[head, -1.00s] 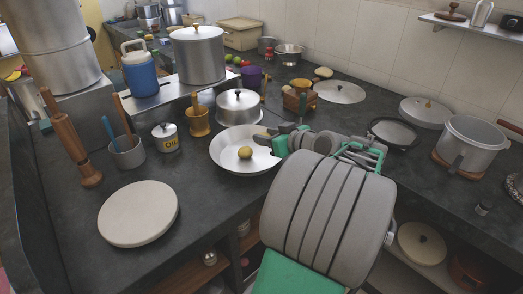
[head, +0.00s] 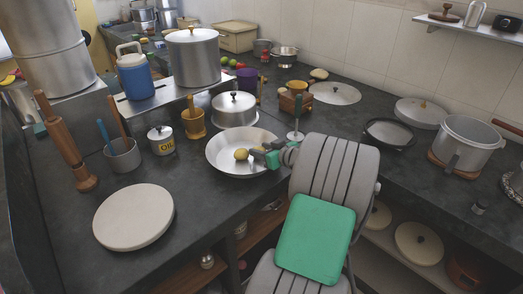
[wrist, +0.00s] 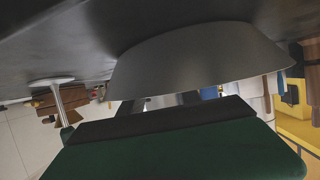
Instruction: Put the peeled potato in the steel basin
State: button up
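The peeled potato (head: 241,154) is a small yellow-brown ball lying inside the wide, shallow steel basin (head: 222,166) on the dark counter. My gripper (head: 256,161) reaches in over the basin's right side, with its tips just right of the potato. I cannot tell whether they touch it or how far apart the fingers are. In the wrist view the basin's grey outer wall (wrist: 200,65) fills the upper middle and hides most of the fingers. The potato is hidden there.
A lidded steel pot (head: 234,112) stands right behind the basin. A brass mortar (head: 193,124) and an oil tin (head: 162,141) are to its left. A pale round board (head: 133,216) lies at front left. A thin-stemmed utensil (head: 296,128) stands behind my arm.

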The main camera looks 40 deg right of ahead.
jog(key=shift+o, duration=0.6)
jog(key=shift+r, duration=0.2)
jog(key=v, duration=1.2)
jog(key=shift+s+f, duration=0.1)
jog(key=shift+d, duration=0.1)
